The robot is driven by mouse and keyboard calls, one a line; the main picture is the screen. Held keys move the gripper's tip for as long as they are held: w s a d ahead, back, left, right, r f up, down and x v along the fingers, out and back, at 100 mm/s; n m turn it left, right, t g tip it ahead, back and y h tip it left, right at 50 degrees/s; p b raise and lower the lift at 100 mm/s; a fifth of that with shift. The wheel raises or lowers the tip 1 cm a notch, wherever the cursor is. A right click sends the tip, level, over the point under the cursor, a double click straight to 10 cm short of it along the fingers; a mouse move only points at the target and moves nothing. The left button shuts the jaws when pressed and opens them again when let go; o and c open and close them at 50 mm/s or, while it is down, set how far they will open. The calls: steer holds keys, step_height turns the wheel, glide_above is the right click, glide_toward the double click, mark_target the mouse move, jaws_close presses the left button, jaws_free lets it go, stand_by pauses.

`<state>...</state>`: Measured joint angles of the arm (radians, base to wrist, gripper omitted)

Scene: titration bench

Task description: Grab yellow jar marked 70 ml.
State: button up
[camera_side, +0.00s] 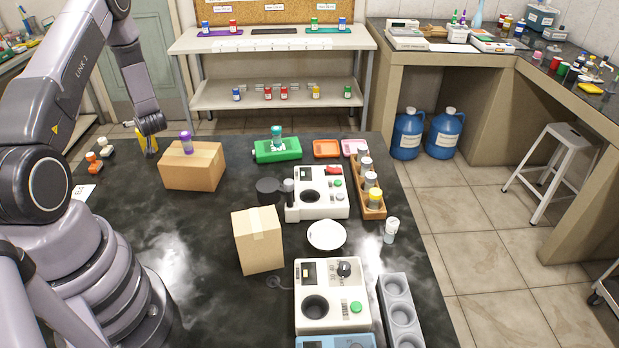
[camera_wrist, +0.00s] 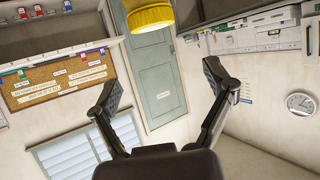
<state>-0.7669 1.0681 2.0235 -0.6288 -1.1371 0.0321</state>
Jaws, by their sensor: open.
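A yellow object, which looks like a jar (camera_side: 141,138), shows right beside my gripper (camera_side: 151,143) at the table's far left in the side view. It is mostly hidden by the gripper, and no 70 ml marking is legible. In the wrist view a round, ribbed yellow cap (camera_wrist: 150,16) shows at the top edge, cut off by the frame. My gripper (camera_wrist: 163,82) is open there, its two fingers wide apart with nothing between them. The cap is beyond the fingertips. Another yellow-topped jar (camera_side: 375,198) stands in the wooden rack (camera_side: 376,213).
A cardboard box (camera_side: 191,172) with a purple-capped jar (camera_side: 187,142) on it stands just right of my gripper. Two orange-and-white items (camera_side: 99,154) are to its left. A second box (camera_side: 258,241) stands mid-table. Dark tabletop is bare in front of the first box.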

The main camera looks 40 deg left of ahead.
steer(key=a+f, duration=0.2)
steer(key=f, duration=0.1)
steer(key=a+f, duration=0.1)
steer(key=f, duration=0.1)
steer(key=shift+w+a, duration=0.4)
steer(key=shift+a+f, duration=0.1)
steer(key=shift+a, duration=0.3)
steer(key=c, duration=1.3)
steer(key=shift+c, duration=0.2)
